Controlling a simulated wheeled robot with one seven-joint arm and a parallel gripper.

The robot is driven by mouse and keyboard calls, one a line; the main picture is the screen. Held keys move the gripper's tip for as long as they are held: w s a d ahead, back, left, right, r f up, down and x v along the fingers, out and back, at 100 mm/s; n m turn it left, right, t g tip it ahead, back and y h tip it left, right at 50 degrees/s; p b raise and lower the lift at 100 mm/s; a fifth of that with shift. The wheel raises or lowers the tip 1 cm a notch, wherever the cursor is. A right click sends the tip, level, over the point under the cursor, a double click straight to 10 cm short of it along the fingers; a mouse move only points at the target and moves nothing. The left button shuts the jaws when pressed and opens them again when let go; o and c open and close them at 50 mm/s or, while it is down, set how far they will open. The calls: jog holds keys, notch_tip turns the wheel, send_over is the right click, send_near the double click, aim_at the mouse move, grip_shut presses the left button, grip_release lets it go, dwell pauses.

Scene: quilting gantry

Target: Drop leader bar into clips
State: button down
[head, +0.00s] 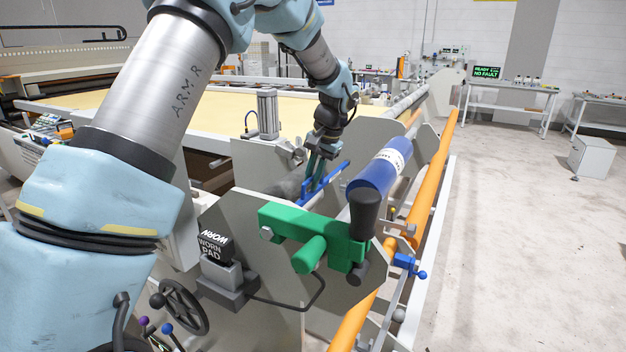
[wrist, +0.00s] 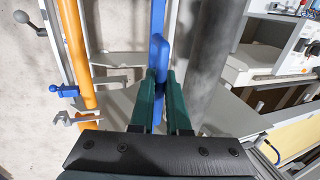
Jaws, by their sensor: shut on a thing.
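My gripper (head: 314,178) is over the gantry, beyond the green lever block. It is shut on a blue bar (head: 336,173), which I take to be the leader bar. In the wrist view, the green fingers of my gripper (wrist: 158,98) press on both sides of the bar (wrist: 158,55), which runs lengthwise away from the palm. A grey hook-like clip (wrist: 75,119) sits by the orange tube at left, apart from the bar. Whether the bar touches anything below it, I cannot tell. Its far end is out of the wrist view.
An orange tube (head: 433,185) runs along the gantry's right side. Open floor (head: 535,230) lies right.

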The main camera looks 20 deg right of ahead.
notch_tip(320, 180, down, 7)
jog(key=b, duration=0.4)
dwell(0.5)
dwell(0.4)
jog(key=c, duration=0.8)
grip_release()
jog(key=b+v, duration=0.3)
jog(key=v, duration=0.7)
jog(key=shift+s+d+r, duration=0.1)
jog(key=shift+s+r, duration=0.05)
jog(key=shift+r, duration=0.2)
